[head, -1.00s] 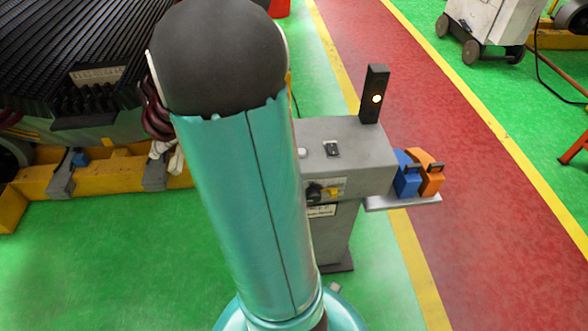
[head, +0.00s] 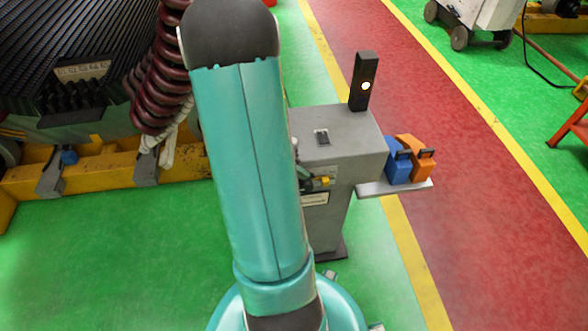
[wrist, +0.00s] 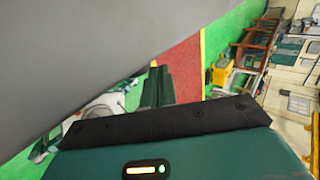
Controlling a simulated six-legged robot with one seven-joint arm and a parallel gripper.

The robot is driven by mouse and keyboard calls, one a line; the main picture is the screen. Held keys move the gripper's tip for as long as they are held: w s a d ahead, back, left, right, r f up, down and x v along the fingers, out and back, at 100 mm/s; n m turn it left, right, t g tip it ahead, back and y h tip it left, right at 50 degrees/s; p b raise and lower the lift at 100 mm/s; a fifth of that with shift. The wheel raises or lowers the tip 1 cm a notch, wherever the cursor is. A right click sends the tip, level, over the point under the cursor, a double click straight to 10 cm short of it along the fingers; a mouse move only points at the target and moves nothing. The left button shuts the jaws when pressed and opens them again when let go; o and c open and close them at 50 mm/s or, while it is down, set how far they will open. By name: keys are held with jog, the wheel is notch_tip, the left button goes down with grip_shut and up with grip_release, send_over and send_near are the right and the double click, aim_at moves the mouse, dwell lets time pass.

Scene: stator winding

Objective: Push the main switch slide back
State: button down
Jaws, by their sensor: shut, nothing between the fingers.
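A grey control box (head: 352,150) stands on a pedestal just right of my arm. I cannot tell for sure which of these is the main switch slide. In the wrist view, my gripper (wrist: 157,75) is shut and empty, its dark green fingers close together. A large grey surface fills the upper left there, very near the fingers; contact cannot be told. In the head view my arm mostly hides the gripper.
A black post with a lit lamp (head: 363,82) rises from the box's back right. Blue (head: 397,162) and orange (head: 416,158) blocks sit on a side shelf (head: 395,188). A dark ribbed machine and dark red coils (head: 158,85) stand left. Green floor is clear in front.

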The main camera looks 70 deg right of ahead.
aim_at(327, 181)
jog(key=x, duration=0.5)
jog(key=shift+s, duration=0.1)
jog(key=shift+s+d, duration=0.6)
jog(key=shift+s, duration=0.35)
